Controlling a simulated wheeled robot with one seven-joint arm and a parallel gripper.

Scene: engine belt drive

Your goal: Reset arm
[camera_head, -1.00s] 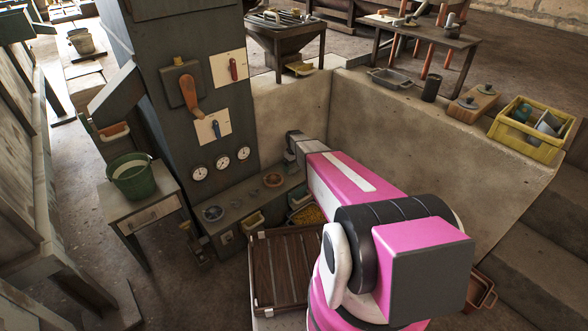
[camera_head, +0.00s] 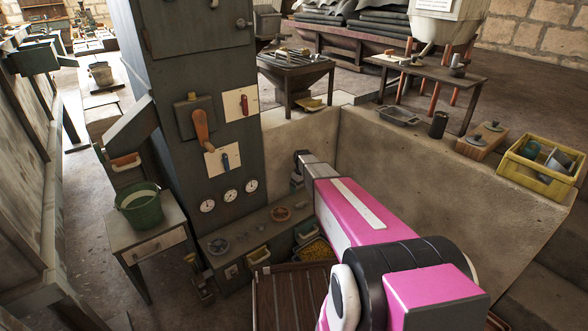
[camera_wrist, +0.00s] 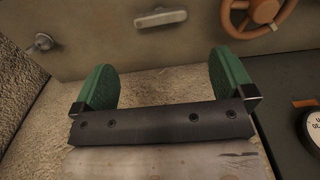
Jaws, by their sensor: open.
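My pink and black arm (camera_head: 385,235) reaches from the lower right toward the corner between the dark control cabinet and the pale stone wall. My gripper (camera_wrist: 165,80) is open in the wrist view, with its two green pads wide apart and nothing between them. The wrist view also shows a brown handwheel (camera_wrist: 265,12), a pale bar handle (camera_wrist: 160,18) and a small metal knob (camera_wrist: 42,42) beyond the fingers.
The dark cabinet (camera_head: 170,90) carries an orange-handled lever (camera_head: 201,130), small red and blue switches, and three dials. A low shelf (camera_head: 240,235) runs beneath it. A green bucket (camera_head: 140,208) stands on a small table at left. A yellow crate (camera_head: 535,172) sits on the wall (camera_head: 400,160) at right.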

